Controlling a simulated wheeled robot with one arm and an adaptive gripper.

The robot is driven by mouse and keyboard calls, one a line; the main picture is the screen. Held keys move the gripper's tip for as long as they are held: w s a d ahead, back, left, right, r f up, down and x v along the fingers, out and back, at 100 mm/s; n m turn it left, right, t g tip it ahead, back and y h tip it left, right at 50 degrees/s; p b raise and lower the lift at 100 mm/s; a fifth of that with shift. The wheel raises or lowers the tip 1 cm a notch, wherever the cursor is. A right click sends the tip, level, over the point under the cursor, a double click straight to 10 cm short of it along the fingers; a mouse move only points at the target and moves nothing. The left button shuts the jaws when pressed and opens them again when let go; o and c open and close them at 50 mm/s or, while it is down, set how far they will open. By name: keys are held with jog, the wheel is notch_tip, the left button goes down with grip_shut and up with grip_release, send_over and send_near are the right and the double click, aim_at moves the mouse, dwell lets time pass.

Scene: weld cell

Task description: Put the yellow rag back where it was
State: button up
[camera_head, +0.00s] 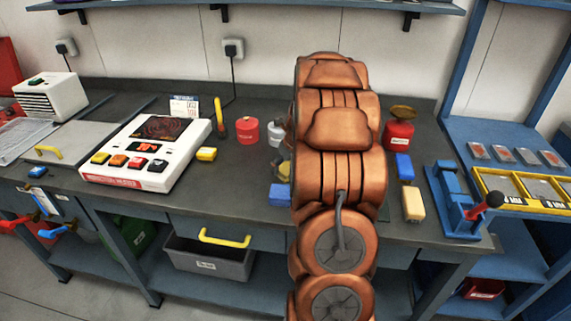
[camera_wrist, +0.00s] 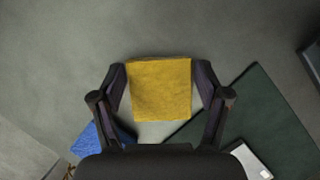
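The yellow rag (camera_wrist: 160,90) is a square, folded-looking cloth in the wrist view. It fills the space between the fingertips of my gripper (camera_wrist: 160,78), with a finger against or very close to each side edge. The fingers look closed on it at the tips. The rag's height above the grey worktop cannot be told. In the head view my arm hides the gripper. A small yellow patch (camera_head: 284,170) shows at the arm's left edge and may be the rag.
A blue block-like item (camera_head: 280,195) lies left of my arm; blue also shows at lower left in the wrist view (camera_wrist: 92,143). A dark green mat (camera_wrist: 262,125) lies right.

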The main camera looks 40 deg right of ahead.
jog(key=o, duration=0.3)
jog(key=d+b+v, duration=0.1)
jog(key=b+v, duration=0.1)
jog(key=v, duration=1)
jog(key=s+a+n+g+y, duration=0.15)
jog(key=s+a+n, duration=0.25)
jog(key=a+n, duration=0.8)
jog(key=s+a+n+g+y, duration=0.15)
jog(key=s+a+n, duration=0.4)
jog(key=a, duration=0.95)
jog(key=s+a+f+n+g, duration=0.1)
jog(key=s+a+n, duration=0.2)
jog(key=s+n, duration=0.2)
jog(key=s+a+f+n+g+h, duration=0.1)
jog(key=s+a+n, duration=0.3)
jog(key=s+n, duration=0.2)
jog(key=s+a+f+n+g+h, duration=0.1)
jog(key=s+a+n, duration=0.2)
jog(key=s+n, duration=0.3)
jog(key=shift+a+f+n, duration=0.15)
jog(key=shift+a+n, duration=0.05)
jog(key=shift+n, duration=0.7)
jog(key=shift+a+f+n, duration=0.1)
jog(key=shift+a+n, duration=0.1)
jog(key=shift+n, duration=0.65)
